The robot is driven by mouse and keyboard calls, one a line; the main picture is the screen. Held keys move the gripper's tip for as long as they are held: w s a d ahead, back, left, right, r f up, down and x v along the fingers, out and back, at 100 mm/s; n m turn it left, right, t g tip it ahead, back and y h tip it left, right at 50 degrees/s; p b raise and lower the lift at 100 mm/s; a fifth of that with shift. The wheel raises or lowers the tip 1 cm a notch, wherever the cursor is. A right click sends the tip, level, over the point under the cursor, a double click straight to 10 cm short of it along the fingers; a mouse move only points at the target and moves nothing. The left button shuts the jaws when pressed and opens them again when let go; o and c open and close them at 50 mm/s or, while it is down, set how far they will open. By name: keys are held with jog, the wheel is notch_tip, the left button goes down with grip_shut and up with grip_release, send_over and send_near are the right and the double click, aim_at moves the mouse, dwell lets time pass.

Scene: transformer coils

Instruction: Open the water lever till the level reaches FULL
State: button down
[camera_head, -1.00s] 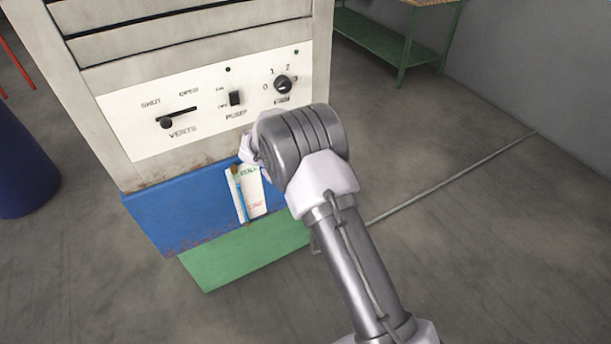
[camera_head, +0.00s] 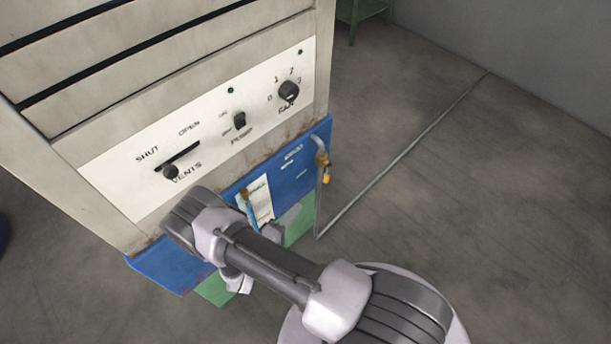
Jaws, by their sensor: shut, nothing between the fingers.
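On the blue lower part of the cabinet, a grey upright pipe carries a small orange-yellow handle (camera_head: 325,171), apparently the water lever, near the right edge. Left of it is a white scale card (camera_head: 261,200) with green marking at its top. A narrow blue upright tube with a brownish top (camera_head: 245,197) stands along the card's left side, like a level gauge; the lettering and level are too small to read. My arm crosses in front of the lower cabinet. What seems to be my gripper (camera_head: 272,232) shows partly beyond the forearm, shut and empty, below the card and apart from the handle.
The cabinet's white panel (camera_head: 205,135) bears a vents slider (camera_head: 171,171) at the SHUT end, a pump switch (camera_head: 239,120) and a rotary knob (camera_head: 289,91). A green panel (camera_head: 300,220) shows below. A green bench (camera_head: 362,12) stands behind. The floor at right is clear.

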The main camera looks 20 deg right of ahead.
aim_at(325, 179)
jog(key=b+x, duration=0.1)
jog(key=x, duration=0.3)
jog(key=b+x, duration=0.1)
jog(key=x, duration=0.3)
jog(key=b+x, duration=0.1)
jog(key=x, duration=0.3)
jog(key=shift+s+d+f, duration=0.15)
jog(key=shift+s+d, duration=0.05)
jog(key=shift+s, duration=0.2)
jog(key=shift+w+d, duration=0.35)
jog(key=shift+d, duration=0.1)
